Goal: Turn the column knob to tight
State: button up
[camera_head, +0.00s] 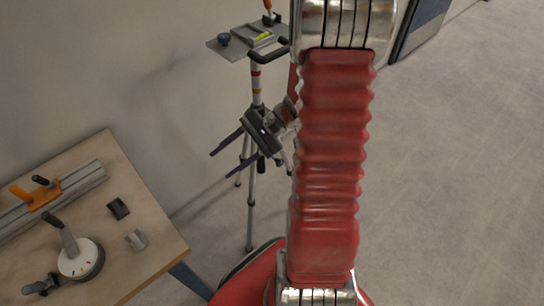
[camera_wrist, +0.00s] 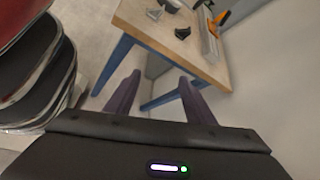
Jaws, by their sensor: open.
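A tripod with a slim column (camera_head: 256,88), marked with red and yellow bands, stands against the wall in the head view. Its top plate (camera_head: 233,47) carries a blue knob (camera_head: 223,39), a yellow-green level (camera_head: 263,40) and an orange-handled part (camera_head: 268,12). My gripper (camera_head: 220,166) is in front of the column's lower part and hides some of it. A dark part (camera_head: 262,165) shows just below; I cannot tell whether it is the column knob. My gripper (camera_wrist: 160,77) is open and empty, its purple fingers pointing away from the tripod.
A wooden workbench (camera_head: 150,215) with blue legs stands at lower left, bearing a rail with an orange clamp (camera_head: 40,193), a white dial (camera_head: 80,258) and small dark blocks. The bench (camera_wrist: 135,18) lies beyond the fingertips in the wrist view.

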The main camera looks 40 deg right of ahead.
jog(key=w+d+f+m+t+y, duration=0.1)
jog(key=w+d+f+m+t, duration=0.1)
jog(key=d+f+m+t, duration=0.4)
jog(key=m+t+h, duration=0.8)
jog(key=m+h, duration=0.4)
jog(key=m, duration=0.3)
send_near(274, 157)
jog(key=s+f, duration=0.1)
jog(key=s, duration=0.2)
jog(key=shift+s+d+f, duration=0.1)
jog(key=shift+d+f, duration=0.05)
jog(key=shift+d, duration=0.1)
jog(key=shift+w+a, duration=0.2)
jog(key=shift+w, duration=6.75)
jog(key=c, duration=1)
